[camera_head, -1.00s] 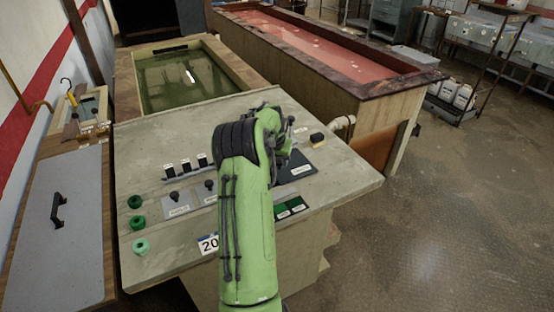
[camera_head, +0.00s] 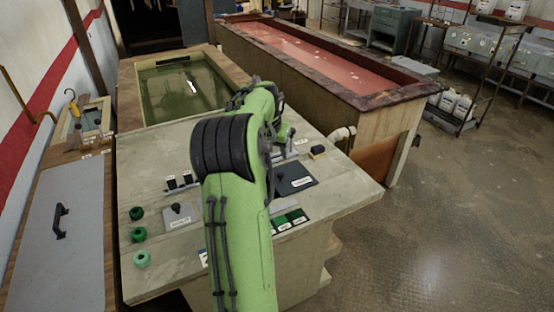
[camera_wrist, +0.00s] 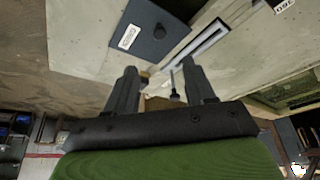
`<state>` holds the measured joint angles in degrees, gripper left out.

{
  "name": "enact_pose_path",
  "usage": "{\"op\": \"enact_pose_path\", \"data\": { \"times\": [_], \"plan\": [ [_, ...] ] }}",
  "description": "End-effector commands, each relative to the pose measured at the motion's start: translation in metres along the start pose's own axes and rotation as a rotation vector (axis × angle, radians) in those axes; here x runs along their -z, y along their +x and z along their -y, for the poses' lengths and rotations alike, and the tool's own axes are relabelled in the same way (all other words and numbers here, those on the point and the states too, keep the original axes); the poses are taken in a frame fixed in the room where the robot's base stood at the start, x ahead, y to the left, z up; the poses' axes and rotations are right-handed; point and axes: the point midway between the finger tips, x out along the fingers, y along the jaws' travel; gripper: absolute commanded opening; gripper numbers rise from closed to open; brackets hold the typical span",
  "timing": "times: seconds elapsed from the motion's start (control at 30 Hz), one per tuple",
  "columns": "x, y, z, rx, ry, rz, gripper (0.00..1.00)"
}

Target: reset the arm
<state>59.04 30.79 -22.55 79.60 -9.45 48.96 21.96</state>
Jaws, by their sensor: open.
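My green arm reaches over the grey bench (camera_head: 150,180) in the head view and hides part of its top. My gripper is mostly hidden there behind the arm. In the wrist view my gripper (camera_wrist: 159,66) is open, its two dark fingers apart. A thin dark rod with a dark end (camera_wrist: 174,92) shows between the fingers; I cannot tell whether anything touches it. A dark labelled plate (camera_wrist: 150,30) lies beyond the fingers, beside a pale slotted rail (camera_wrist: 202,40). The dark plate also shows in the head view (camera_head: 296,180), right of the arm.
Green round knobs (camera_head: 138,235) line the bench's left side. A green-liquid tank (camera_head: 125,75) and a red-liquid tank (camera_head: 400,95) lie behind. The floor (camera_head: 440,220) at right is open.

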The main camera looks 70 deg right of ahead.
Motion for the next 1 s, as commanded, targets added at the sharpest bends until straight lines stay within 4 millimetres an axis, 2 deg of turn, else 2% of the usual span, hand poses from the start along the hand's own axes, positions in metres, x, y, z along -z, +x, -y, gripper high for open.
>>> {"op": "enact_pose_path", "data": {
  "times": [0.03,0.17,0.83,0.93,1.0],
  "plan": [
    [0.000,-0.008,0.001,0.001,-0.001,-0.001,0.54],
    [0.000,-0.018,0.000,0.000,-0.001,0.001,0.54],
    [-0.001,-0.018,0.001,0.001,-0.002,0.001,0.54],
    [-0.012,-0.033,0.019,0.035,-0.042,0.002,0.54],
    [-0.037,-0.058,0.047,0.093,-0.114,0.005,0.54]
  ]
}}
